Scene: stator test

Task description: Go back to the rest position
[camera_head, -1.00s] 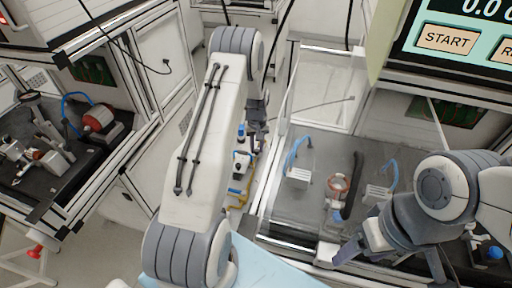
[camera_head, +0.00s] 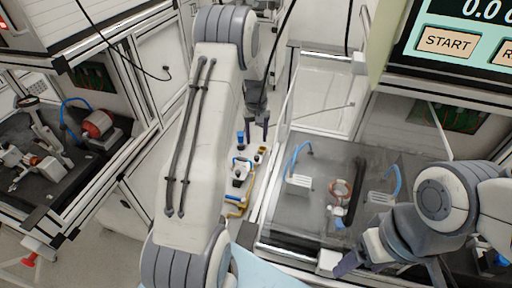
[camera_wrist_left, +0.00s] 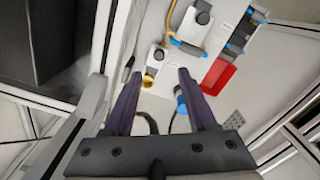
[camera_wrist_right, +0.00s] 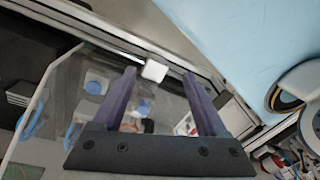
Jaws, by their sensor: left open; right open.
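My left gripper (camera_head: 259,130) hangs over the white strip of fittings beside the test station in the head view. In the left wrist view its two dark fingers (camera_wrist_left: 158,88) are apart with nothing held between them. My right gripper (camera_head: 392,270) is above the front edge of the clear-covered station. In the right wrist view its fingers (camera_wrist_right: 161,82) are apart and empty, with the clear cover behind them.
The clear-covered station (camera_head: 318,235) holds a copper-coloured ring (camera_head: 340,190) and blue hoses (camera_head: 299,155). A START screen (camera_head: 446,41) is at upper right. Another bench (camera_head: 84,190) with a red-ended motor (camera_head: 97,124) stands left. A red block (camera_wrist_left: 218,77) lies below my left gripper.

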